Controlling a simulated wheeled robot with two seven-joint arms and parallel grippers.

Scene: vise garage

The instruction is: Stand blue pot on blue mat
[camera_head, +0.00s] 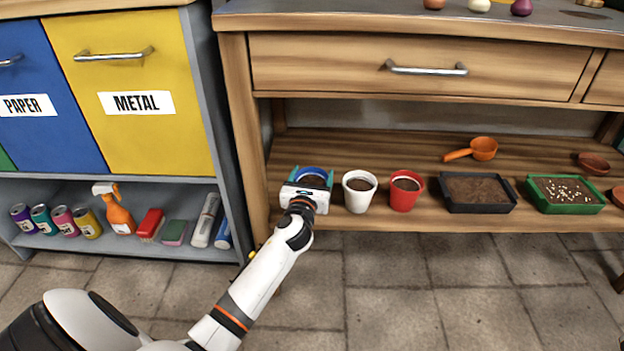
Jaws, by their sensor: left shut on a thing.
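The blue pot (312,171), with dark soil in it, is at the left end of the low wooden shelf. My left gripper (310,183) is shut on the blue pot, with its fingers at the pot's sides. The gripper hides most of the pot, so I cannot tell whether the pot touches the shelf. I see no blue mat in this view. My right gripper is not in view.
A white pot (358,190) and a red pot (404,190) stand close to the right. A black tray (477,192), a green seed tray (564,194) and an orange scoop (473,149) share the shelf. The bench leg (245,130) is close on the left.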

